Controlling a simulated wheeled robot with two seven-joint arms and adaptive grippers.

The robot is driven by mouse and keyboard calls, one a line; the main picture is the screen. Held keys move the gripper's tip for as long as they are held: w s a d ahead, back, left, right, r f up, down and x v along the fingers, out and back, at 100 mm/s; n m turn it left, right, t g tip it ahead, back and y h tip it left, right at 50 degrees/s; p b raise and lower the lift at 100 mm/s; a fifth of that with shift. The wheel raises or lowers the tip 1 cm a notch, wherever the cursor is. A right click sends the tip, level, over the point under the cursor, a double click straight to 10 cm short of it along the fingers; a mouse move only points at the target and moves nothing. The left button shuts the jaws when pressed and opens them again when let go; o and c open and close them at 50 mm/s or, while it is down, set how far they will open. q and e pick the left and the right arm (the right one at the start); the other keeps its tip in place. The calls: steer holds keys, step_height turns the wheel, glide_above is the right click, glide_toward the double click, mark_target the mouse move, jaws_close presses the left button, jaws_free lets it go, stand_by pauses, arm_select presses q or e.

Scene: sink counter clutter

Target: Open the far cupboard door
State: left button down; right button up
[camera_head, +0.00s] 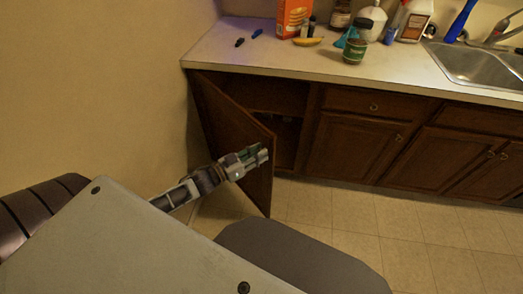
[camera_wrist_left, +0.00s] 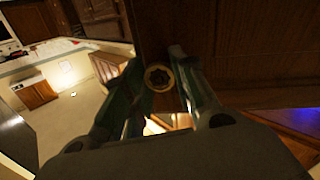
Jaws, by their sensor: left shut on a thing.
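The far cupboard door (camera_head: 232,119) is dark brown wood at the left end of the counter. It stands swung well out, and the dark inside of the cupboard (camera_head: 284,128) shows to its right. My left gripper (camera_head: 261,156) is at the door's free edge, low in front of the counter. In the left wrist view the round brass knob (camera_wrist_left: 159,77) sits between the two fingers of this gripper (camera_wrist_left: 157,66), which is shut on it. The door panel (camera_wrist_left: 240,55) fills the upper right there. My right gripper is not in view.
Closed cupboard doors (camera_head: 352,148) and drawers continue to the right. The counter top (camera_head: 235,52) holds an orange box (camera_head: 292,17), a green can (camera_head: 355,51), several bottles and a sink (camera_head: 480,65). A plain wall (camera_head: 95,75) stands close on the left. Tiled floor (camera_head: 400,235) is clear at right.

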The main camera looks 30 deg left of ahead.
arm_select(q)
steer(key=shift+s+a, duration=0.1)
steer(key=shift+s, duration=0.15)
stand_by(0.3)
steer(key=c, duration=1.1)
jaws_free()
steer(key=shift+s+a, duration=0.1)
steer(key=shift+s, duration=0.05)
steer(key=shift+v, duration=3.25)
